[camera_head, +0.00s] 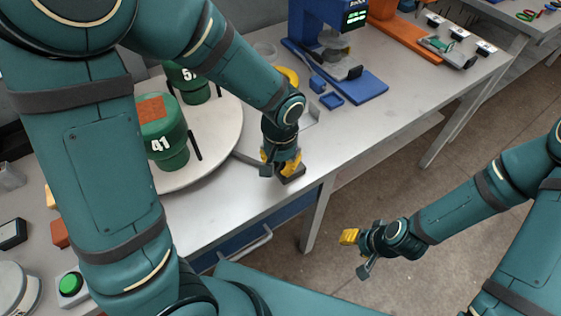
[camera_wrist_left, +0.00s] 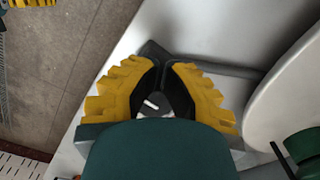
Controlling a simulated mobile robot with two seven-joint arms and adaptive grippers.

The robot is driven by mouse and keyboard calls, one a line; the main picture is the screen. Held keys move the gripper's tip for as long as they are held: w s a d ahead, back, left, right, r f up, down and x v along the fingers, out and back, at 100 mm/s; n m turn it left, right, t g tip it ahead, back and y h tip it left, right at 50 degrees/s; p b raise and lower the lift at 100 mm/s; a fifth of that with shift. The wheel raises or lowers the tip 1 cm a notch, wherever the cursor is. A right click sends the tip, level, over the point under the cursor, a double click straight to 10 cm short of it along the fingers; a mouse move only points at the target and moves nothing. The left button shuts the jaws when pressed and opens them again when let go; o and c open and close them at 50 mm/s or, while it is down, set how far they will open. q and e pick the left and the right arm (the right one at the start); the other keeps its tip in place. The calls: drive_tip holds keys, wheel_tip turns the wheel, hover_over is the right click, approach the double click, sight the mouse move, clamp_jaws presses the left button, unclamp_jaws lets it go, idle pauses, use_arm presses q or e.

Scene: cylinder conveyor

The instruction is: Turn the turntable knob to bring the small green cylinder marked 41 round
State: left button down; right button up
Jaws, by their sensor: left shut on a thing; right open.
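The green cylinder marked 41 (camera_head: 170,155) stands upright on the round white turntable (camera_head: 227,125), near its front left; my left arm covers part of its left side. Its top has a rust-coloured patch. My left gripper (camera_head: 284,166) points down at the table's front edge, right of the turntable. In the left wrist view its yellow fingers are shut on the dark knob (camera_wrist_left: 152,103), which has a white mark. The knob's grey base (camera_head: 293,177) shows below the fingers. My right gripper (camera_head: 356,254) is open and empty, over the floor in front of the table.
Another green cylinder (camera_head: 192,88), its number partly hidden, stands farther back on the turntable. A green button (camera_head: 70,284) is at lower left. The table right of my left gripper is clear.

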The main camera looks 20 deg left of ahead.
use_arm(q)
drive_tip(key=shift+w, duration=0.15)
idle(0.4)
drive_tip(key=shift+w+d+r, duration=0.1)
drive_tip(key=shift+d, duration=0.1)
idle(0.6)
drive_tip(key=shift+s+b, duration=0.3)
drive_tip(key=shift+s, duration=0.1)
wheel_tip(320, 180, up, 6)
drive_tip(key=p, duration=0.4)
drive_tip(key=shift+s+a+p, duration=0.1)
drive_tip(key=shift+s+p, duration=0.05)
drive_tip(key=shift+p, duration=0.2)
